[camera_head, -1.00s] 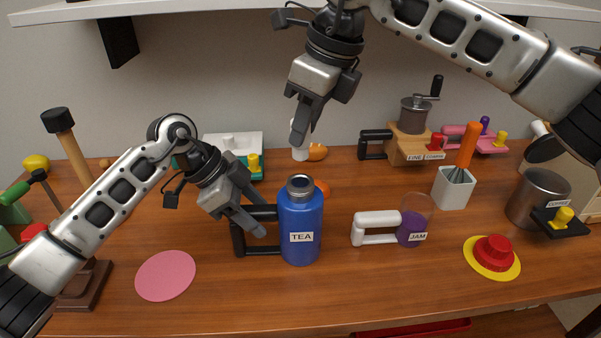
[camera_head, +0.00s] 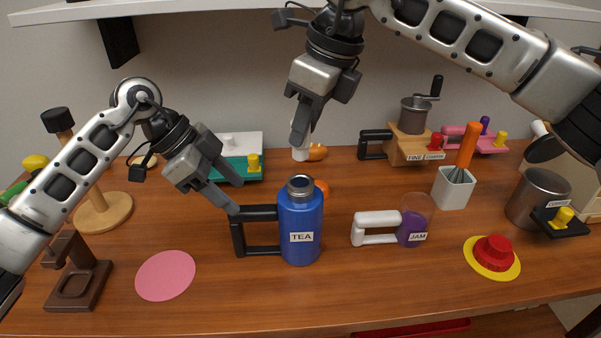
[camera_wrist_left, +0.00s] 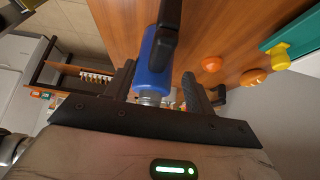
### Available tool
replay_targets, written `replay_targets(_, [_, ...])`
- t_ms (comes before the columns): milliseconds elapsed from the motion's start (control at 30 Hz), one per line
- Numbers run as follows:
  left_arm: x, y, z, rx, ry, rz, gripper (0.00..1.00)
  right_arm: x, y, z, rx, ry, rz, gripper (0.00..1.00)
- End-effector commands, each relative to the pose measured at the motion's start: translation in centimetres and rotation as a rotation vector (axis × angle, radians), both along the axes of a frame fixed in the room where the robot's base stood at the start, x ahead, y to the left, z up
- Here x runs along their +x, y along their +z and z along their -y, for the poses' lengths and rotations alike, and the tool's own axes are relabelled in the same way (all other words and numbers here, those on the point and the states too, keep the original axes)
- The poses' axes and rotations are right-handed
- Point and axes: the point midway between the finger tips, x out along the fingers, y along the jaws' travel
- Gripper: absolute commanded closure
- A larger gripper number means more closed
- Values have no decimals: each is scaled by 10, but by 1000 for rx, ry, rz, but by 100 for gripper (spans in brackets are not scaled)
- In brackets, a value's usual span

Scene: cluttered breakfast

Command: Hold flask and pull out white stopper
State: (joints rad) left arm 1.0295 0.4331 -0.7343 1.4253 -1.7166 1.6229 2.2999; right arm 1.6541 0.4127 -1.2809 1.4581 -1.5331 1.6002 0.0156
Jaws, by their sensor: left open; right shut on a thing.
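The blue flask (camera_head: 301,228) labelled TEA stands upright on the table with its metal neck open at the top. Its black handle (camera_head: 239,236) points left. My left gripper (camera_head: 237,196) is open and empty, just above and left of the handle. The left wrist view shows the flask (camera_wrist_left: 154,68) between the spread fingers, beyond their tips. My right gripper (camera_head: 299,134) is shut on the white stopper (camera_head: 300,154), well above the flask neck; the fingers hide its upper part.
A jam jar (camera_head: 413,226) with a white handle stands right of the flask. A pink disc (camera_head: 165,275) lies front left. A teal and white box (camera_head: 234,150) and an orange thing (camera_head: 322,190) are behind. A brown wooden stand (camera_head: 84,284) is at left.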

Motion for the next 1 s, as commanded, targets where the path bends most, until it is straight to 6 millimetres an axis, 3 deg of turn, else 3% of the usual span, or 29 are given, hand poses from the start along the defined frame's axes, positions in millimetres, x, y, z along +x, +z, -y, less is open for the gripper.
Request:
replay_targets(333, [1, 8, -6, 0, 2, 3, 46, 0, 0, 0, 0, 0, 0, 100])
replay_targets(800, [2, 83, -57, 0, 2, 3, 46, 0, 0, 0, 0, 0, 0, 100])
replay_targets(1000, [2, 98, -67, 0, 1, 1, 46, 0, 0, 0, 0, 0, 0, 100])
